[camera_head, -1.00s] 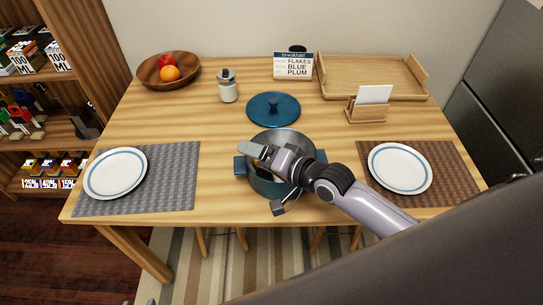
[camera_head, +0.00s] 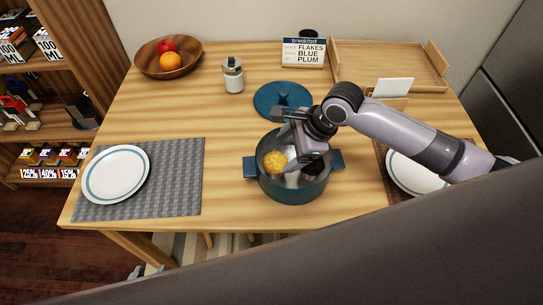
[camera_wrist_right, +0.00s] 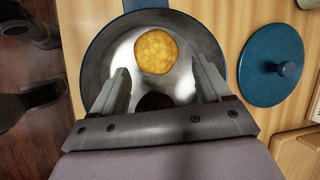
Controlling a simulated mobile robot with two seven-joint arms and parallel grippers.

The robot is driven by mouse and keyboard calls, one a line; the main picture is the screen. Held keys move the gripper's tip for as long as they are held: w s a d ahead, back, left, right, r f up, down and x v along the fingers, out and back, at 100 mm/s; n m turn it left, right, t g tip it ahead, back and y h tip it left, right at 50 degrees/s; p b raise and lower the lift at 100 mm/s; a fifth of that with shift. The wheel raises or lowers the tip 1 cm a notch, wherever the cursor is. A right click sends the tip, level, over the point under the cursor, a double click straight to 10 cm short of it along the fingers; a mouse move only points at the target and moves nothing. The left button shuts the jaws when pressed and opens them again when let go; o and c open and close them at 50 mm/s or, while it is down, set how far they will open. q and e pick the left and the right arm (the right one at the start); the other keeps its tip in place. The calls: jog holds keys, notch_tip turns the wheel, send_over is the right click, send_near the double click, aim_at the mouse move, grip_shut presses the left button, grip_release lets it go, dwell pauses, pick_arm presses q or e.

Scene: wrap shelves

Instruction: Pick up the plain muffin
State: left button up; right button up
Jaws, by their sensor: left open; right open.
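The plain muffin (camera_head: 275,162), golden yellow and round, lies inside the blue pot (camera_head: 290,193) at its left side. In the right wrist view, the muffin (camera_wrist_right: 156,51) sits just beyond my fingertips, roughly centred between them. A dark muffin (camera_wrist_right: 155,101) lies lower, between my fingers, partly hidden by the gripper. My right gripper (camera_wrist_right: 160,72) is open and empty, pointing down into the pot; in the head view it (camera_head: 297,158) is right of the plain muffin. My left gripper (camera_head: 137,271) barely shows below the table's front left.
The pot's rim surrounds the muffins. A blue lid (camera_head: 283,100) lies behind the pot. Plates lie on mats left (camera_head: 116,173) and right (camera_head: 412,176). A fruit bowl (camera_head: 168,57), jar (camera_head: 232,75), breakfast sign (camera_head: 304,53) and wooden tray (camera_head: 390,66) stand behind. The table's left middle is clear.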

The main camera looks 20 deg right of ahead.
aim_at(281, 160)
jog(key=shift+d+f, duration=0.1)
jog(key=shift+d, duration=0.05)
jog(key=shift+f, duration=0.2)
jog(key=shift+s+x, duration=0.15)
jog(key=shift+x, duration=1.45)
jog(key=shift+s+x, duration=0.1)
jog(key=shift+x, duration=1.5)
jog(key=c, duration=0.7)
